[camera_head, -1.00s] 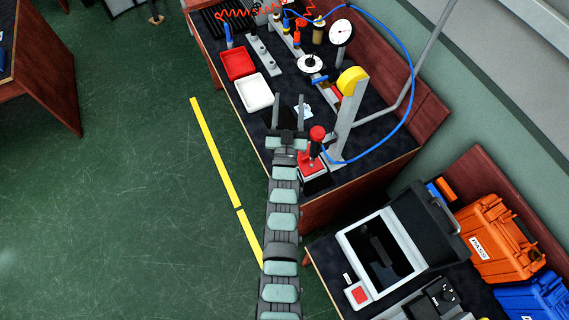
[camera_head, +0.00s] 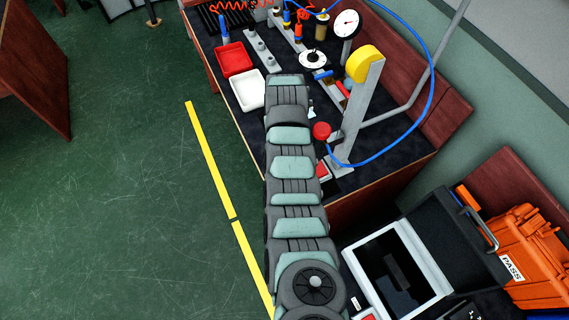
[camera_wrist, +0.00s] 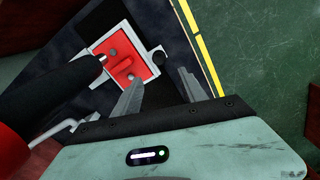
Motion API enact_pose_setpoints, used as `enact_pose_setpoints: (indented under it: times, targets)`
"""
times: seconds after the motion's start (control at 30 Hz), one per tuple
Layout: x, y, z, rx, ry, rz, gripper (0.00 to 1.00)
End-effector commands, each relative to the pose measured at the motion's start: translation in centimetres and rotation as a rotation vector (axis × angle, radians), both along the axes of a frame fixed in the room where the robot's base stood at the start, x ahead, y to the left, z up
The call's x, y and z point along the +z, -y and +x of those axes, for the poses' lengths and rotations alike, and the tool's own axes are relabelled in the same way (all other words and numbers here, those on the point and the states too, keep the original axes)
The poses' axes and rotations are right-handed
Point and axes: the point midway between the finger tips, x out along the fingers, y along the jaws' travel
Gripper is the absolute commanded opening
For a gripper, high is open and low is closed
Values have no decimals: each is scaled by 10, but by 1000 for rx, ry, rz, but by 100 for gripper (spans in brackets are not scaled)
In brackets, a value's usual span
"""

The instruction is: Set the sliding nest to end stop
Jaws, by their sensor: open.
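A red plate with pins on a pale base, which looks like the sliding nest, shows in the wrist view (camera_wrist: 122,58). In the head view only a red sliver (camera_head: 323,172) shows beside my arm, under a red ball knob (camera_head: 321,131). My gripper (camera_wrist: 161,76) is open and empty. In the wrist view its left finger overlaps the plate's lower edge, and its right finger lies right of the plate; contact cannot be told. My arm hides the gripper in the head view.
A dark shaft with a red end (camera_wrist: 35,105) crosses the wrist view's left side close by. A grey post with a yellow cap (camera_head: 363,65) and blue hose stand right of my arm. Red (camera_head: 234,60) and white (camera_head: 247,90) trays lie left.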

Motion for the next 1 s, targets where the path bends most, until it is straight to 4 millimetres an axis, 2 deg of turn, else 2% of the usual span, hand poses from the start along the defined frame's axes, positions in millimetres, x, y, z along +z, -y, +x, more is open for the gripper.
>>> enact_pose_setpoints:
  times: [0.17,0.83,1.0]
  targets:
    - [-5,1,-5,3,-26,-5,49]
    - [-94,1,-5,3,-22,-5,49]
    - [-105,0,-4,3,-22,-4,49]
